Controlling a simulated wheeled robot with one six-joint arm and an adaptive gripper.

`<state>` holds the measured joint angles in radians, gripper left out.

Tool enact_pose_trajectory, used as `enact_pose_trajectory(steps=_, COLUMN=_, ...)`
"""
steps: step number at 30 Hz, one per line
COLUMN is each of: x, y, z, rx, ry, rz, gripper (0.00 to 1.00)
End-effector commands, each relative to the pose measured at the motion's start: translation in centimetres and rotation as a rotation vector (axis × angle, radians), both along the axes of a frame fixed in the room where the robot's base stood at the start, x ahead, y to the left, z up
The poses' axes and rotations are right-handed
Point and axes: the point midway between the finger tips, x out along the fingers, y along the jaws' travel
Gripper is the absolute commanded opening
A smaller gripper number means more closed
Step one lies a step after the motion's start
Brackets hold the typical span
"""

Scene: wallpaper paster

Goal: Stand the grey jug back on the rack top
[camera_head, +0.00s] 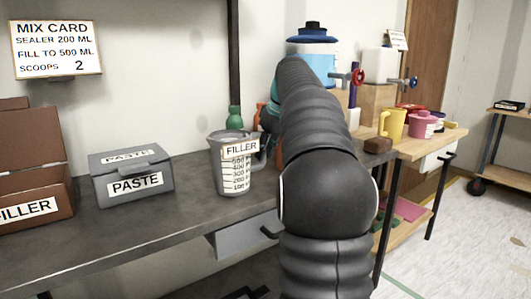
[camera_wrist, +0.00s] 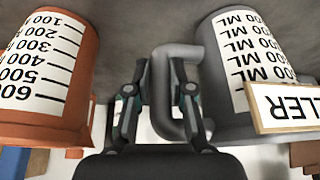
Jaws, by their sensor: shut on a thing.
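The grey jug (camera_head: 232,170) is upright at the dark bench in the head view, with a FILLER tag on its front and a volume scale below it. In the wrist view, the grey jug (camera_wrist: 225,75) is at the right, upside down in the picture. My gripper (camera_wrist: 160,90) has its fingers on either side of the jug's handle, shut on it. In the head view my arm hides most of the gripper. I cannot tell whether the jug's base touches the bench. An orange jug (camera_wrist: 55,70) stands on the other side of my gripper.
The dark bench (camera_head: 120,225) also bears a grey PASTE box (camera_head: 133,178), brown boxes (camera_head: 35,165) and a green bottle (camera_head: 235,118). A wood-topped table (camera_head: 435,142) at right holds cups. A small wheeled rack (camera_head: 515,118) stands far right. The bench front is clear.

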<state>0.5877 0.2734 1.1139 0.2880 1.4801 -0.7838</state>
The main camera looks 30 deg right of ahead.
Motion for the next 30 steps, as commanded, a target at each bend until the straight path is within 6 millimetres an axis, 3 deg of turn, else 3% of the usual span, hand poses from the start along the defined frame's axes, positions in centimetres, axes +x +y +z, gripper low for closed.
enact_pose_trajectory(steps=9, x=0.0, y=0.0, z=-0.3, rx=0.0, ry=0.0, rz=0.0, gripper=0.0)
enact_pose_trajectory(steps=10, x=0.0, y=0.0, z=-0.2, rx=0.0, ry=0.0, rz=0.0, gripper=0.29)
enact_pose_trajectory(steps=12, x=0.0, y=0.0, z=-0.2, rx=0.0, ry=0.0, rz=0.0, gripper=0.47)
enact_pose_trajectory(steps=23, x=0.0, y=0.0, z=0.1, rx=0.0, ry=0.0, rz=0.0, gripper=0.47)
enact_pose_trajectory(steps=30, x=-1.1, y=-0.4, z=3.1, rx=-0.002, ry=-0.003, rz=-0.002, gripper=0.47)
